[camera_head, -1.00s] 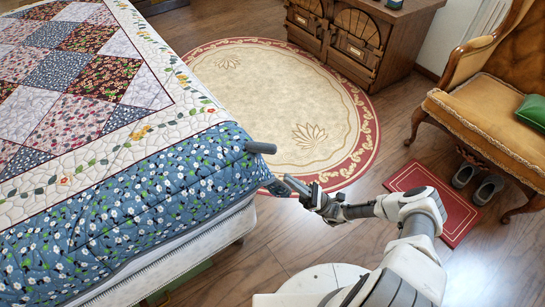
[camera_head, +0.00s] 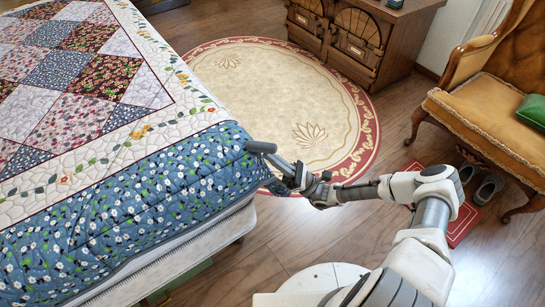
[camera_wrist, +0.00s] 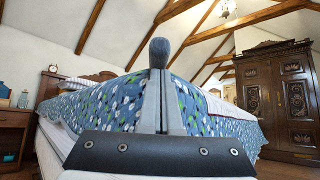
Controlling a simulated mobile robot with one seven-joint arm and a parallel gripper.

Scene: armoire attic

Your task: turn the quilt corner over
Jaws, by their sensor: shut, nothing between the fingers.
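The blue floral quilt (camera_head: 120,225) with a patchwork middle covers the bed and hangs over its near side. A grey-blue rounded peg (camera_head: 261,147) sticks out at the quilt's right corner; it also shows in the wrist view (camera_wrist: 159,52). My gripper (camera_head: 272,160) is at this corner, its fingertips just below and beside the peg. In the wrist view its fingers (camera_wrist: 160,80) are together, with nothing between them, and the peg appears right beyond the tips. I cannot tell whether they touch the peg or the cloth.
A white mattress base (camera_head: 190,240) shows under the quilt. A round cream rug (camera_head: 290,90) lies beyond the corner. A wooden chest (camera_head: 350,40) stands at the back. An armchair (camera_head: 490,120), slippers (camera_head: 488,188) and a red mat (camera_head: 462,225) are at the right.

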